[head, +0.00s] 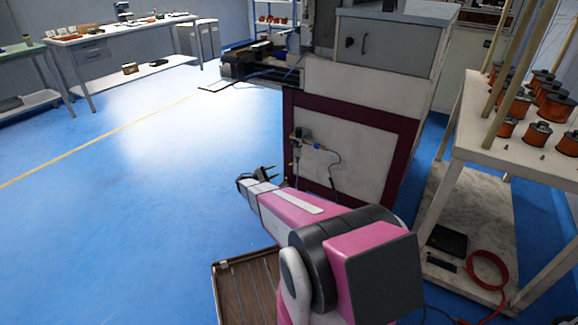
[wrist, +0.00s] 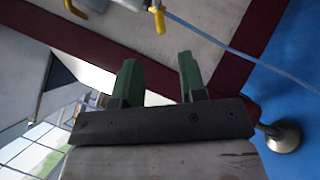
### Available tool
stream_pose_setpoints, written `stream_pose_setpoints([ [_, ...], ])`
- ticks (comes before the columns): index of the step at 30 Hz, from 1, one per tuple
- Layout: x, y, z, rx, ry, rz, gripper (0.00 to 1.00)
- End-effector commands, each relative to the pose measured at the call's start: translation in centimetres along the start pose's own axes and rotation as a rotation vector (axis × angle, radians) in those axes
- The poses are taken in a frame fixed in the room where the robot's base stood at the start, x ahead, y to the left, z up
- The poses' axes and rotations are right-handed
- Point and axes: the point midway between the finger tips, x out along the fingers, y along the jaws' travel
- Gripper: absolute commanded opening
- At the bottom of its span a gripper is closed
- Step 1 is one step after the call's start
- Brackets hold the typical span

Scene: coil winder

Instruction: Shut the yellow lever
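In the wrist view a yellow lever (wrist: 160,21) hangs from a metal fitting at the top edge, on the pale machine panel. A second yellow part (wrist: 75,9) shows at the top left, cut off by the frame. My gripper (wrist: 157,65) is open and empty, its two green-padded fingers apart. The lever lies beyond the fingertips, roughly in line with the gap, and nothing touches it. In the head view my gripper (head: 257,173) is low in front of the machine, left of its valve fittings (head: 308,141). The lever is too small there to make out.
The machine cabinet (head: 350,140) has a pale panel with a dark red frame. A thin blue tube (wrist: 235,50) runs from the fitting across the panel. A rack with copper coils (head: 515,145) stands at the right. The blue floor at the left is clear.

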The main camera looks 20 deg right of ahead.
Motion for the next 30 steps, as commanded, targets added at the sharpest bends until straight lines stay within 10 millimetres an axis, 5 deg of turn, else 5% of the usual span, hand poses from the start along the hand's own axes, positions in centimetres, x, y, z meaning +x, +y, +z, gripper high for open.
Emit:
stream_pose_setpoints([
  [16, 8.6, -0.1, 0.0, -0.002, 0.000, -0.002, 0.38],
  [30, 9.8, -0.1, 0.0, -0.002, 0.002, -0.002, 0.38],
])
